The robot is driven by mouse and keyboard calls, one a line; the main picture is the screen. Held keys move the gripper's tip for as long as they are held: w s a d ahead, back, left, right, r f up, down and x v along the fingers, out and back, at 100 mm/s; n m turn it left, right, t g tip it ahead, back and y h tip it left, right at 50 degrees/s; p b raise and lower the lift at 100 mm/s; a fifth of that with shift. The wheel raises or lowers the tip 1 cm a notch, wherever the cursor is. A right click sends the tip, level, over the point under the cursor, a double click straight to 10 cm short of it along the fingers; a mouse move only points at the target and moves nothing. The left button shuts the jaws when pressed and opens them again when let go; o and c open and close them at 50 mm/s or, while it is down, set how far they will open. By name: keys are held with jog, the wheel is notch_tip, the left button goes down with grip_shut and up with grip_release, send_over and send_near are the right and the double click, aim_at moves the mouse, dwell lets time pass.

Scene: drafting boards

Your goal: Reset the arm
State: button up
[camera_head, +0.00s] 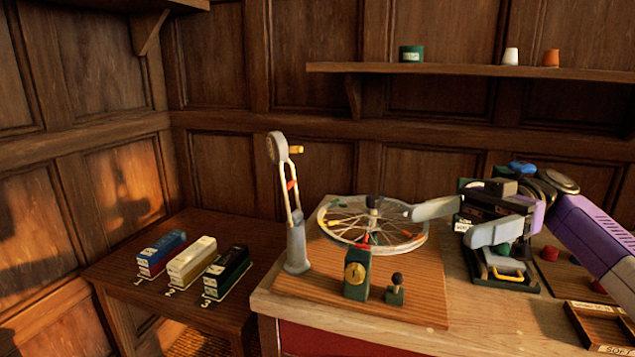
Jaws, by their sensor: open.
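Nothing shows between the fingers. My purple arm comes in from the right edge. The fingers are close to the right rim of a spoked wheel (345,222), which lies flat above a wooden board (420,290). I cannot tell if they touch it. A grey upright arm (292,195) with a round head and a yellow knob (296,150) stands at the wheel's left.
A lower side table (120,262) at left holds blue (163,252), cream (192,262) and dark green (227,272) boxes, numbered 1 to 3. A wooden tray (600,312) is front right. A wall shelf (450,70) is above.

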jog(key=a+f+m+t+y+b, duration=0.1)
jog(key=a+f+m+t, duration=0.35)
jog(key=a+f, duration=0.8)
jog(key=a+f+m+t+y+b, duration=0.15)
jog(key=a+f+m+t, duration=0.35)
jog(key=a+f, duration=0.75)
jog(key=s+d+f+m+t+h+b, duration=0.1)
jog(key=s+f+m+t+h, duration=0.4)
jog(key=f, duration=0.6)
jog(key=s+d+f+m+t+h+b, duration=0.15)
jog(key=s+f+m+t, duration=0.35)
jog(key=f, duration=0.5)
jog(key=s+d+f+m+t+h+b, duration=0.1)
jog(key=s+d+f+m+h+b, duration=0.15)
jog(key=s+d+h, duration=0.55)
jog(key=s+d+f+m+t+h+b, duration=0.1)
jog(key=s+d+f+m+h, duration=0.2)
jog(key=s+d, duration=0.8)
jog(key=s+d+r+n+h, duration=0.2)
jog(key=s+d+r+n, duration=0.3)
jog(key=s+r, duration=0.55)
notch_tip(320, 180, up, 12)
jog(key=w+m+p, duration=0.1)
jog(key=p, duration=1.1)
jog(key=shift+d+r+t, duration=0.25)
jog(key=shift+d+t, duration=0.1)
jog(key=shift+d, duration=0.05)
jog(key=shift+c, duration=0.2)
